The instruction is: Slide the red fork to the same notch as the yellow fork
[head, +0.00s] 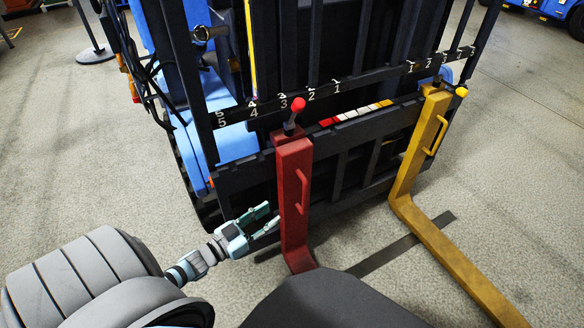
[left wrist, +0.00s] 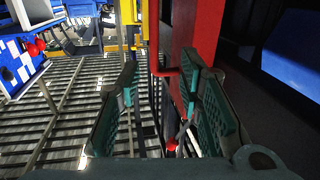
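The red fork (head: 294,190) hangs on the left half of the black carriage, its red knob (head: 298,104) close to the left label 3. It has a side handle (head: 303,190). The yellow fork (head: 418,150) hangs on the right half, its top below the right labels 2 and 3; I cannot tell its exact notch. My left gripper (head: 272,217) is open and empty, just left of the red fork's shank. In the left wrist view the open fingers (left wrist: 160,68) point at the red fork (left wrist: 194,32), with its handle (left wrist: 164,72) between them.
The number rail (head: 350,88) runs along the carriage, with dark mast bars above it. A red, white and yellow strip (head: 355,113) lies between the forks. A stanchion base (head: 95,55) stands back left. The floor right of the yellow fork is clear.

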